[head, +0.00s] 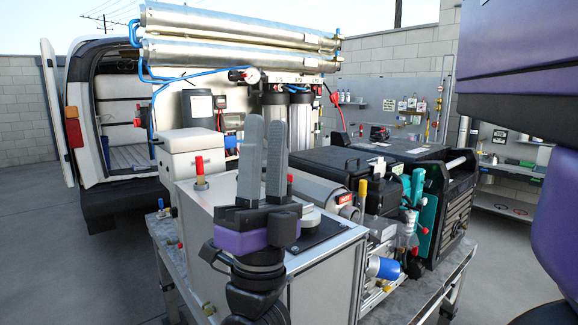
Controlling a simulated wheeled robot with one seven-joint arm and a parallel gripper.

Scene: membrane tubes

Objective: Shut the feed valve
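My gripper (265,160) stands in front of the bench with its two grey fingers pointing up. A narrow gap shows between the fingers, and nothing is seen held there. Which fitting is the feed valve is not clear. A red lever (334,98) shows beside two dark filter housings (300,121), below the silver membrane tubes (235,32), to the right of my gripper.
A metal cabinet (325,275) is close behind my gripper on a grey bench (440,285). Black cases (337,168) and teal-handled parts (427,213) crowd its right side. An open van (112,190) stands at the back left. The floor at the left is clear.

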